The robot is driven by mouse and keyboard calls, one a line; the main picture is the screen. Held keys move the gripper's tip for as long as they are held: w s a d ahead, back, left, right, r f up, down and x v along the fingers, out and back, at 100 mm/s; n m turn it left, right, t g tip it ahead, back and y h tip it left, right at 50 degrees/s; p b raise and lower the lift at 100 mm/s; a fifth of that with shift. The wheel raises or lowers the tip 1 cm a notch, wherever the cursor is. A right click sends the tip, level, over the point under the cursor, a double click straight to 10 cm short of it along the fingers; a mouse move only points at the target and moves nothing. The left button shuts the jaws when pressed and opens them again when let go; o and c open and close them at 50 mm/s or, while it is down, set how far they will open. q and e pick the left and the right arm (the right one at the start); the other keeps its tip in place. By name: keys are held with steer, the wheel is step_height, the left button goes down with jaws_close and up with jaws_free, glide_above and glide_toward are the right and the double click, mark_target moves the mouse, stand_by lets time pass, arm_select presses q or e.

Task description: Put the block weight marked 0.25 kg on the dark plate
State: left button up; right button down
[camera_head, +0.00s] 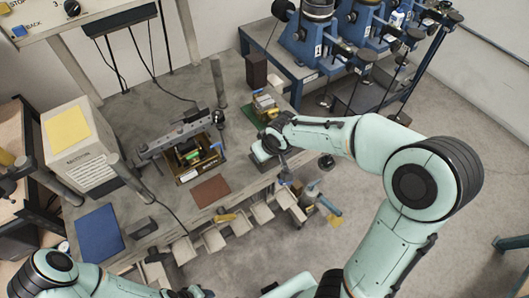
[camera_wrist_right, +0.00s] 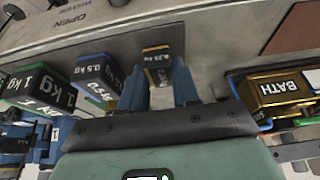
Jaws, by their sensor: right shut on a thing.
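My right gripper (camera_wrist_right: 158,88) is shut on the small block weight marked 0.25 kg (camera_wrist_right: 157,62), which has a dark face and a yellowish edge. In the head view my right gripper (camera_head: 268,147) is over the right part of the bench, and the block is too small to make out there. A flat dark brown plate (camera_head: 211,190) lies on the bench to the left of the right gripper. A brown flat surface, likely this plate (camera_wrist_right: 296,28), shows at the upper right of the wrist view. My left arm is at the bottom left; its gripper does not show.
Blocks marked 0.5 kg (camera_wrist_right: 96,70) and 1 kg (camera_wrist_right: 40,82) stand left of the gripper in the wrist view. A blue mat (camera_head: 98,233) lies at left.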

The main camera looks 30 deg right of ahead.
steer(key=shift+f, duration=0.1)
steer(key=c, duration=0.8)
jaws_free()
steer(key=shift+r, duration=0.2)
steer(key=v, duration=1.2)
